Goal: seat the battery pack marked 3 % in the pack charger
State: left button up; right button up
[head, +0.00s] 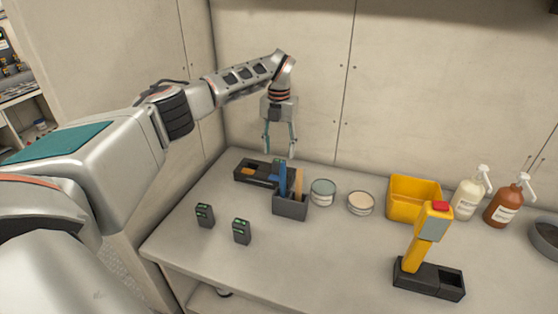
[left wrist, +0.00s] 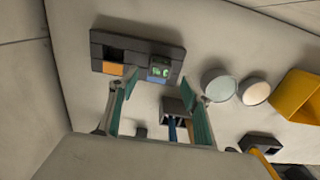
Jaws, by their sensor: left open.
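The pack charger (head: 246,174) is a dark block at the back left of the counter. In the left wrist view the charger (left wrist: 102,67) shows an orange square, an empty dark bay, and a pack with a green readout (left wrist: 160,72) at its right bay; its digits are too small to read surely. Two dark battery packs with green marks stand on the counter, one at left (head: 204,215) and one nearer (head: 241,231); their percentages are unreadable. My left gripper (head: 279,152) is open and empty, pointing down above the counter behind the organizer. My right gripper is not in view.
A grey organizer (head: 290,208) holding blue and orange tools stands in front of the charger's right end. Two round tins (head: 323,192), (head: 361,203), a yellow bin (head: 412,205), pump bottles (head: 503,205) and a yellow device on a dark base (head: 428,279) stand rightward.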

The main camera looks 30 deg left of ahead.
aim_at(279, 160)
pick_arm(q)
jog(key=shift+r, duration=2.35)
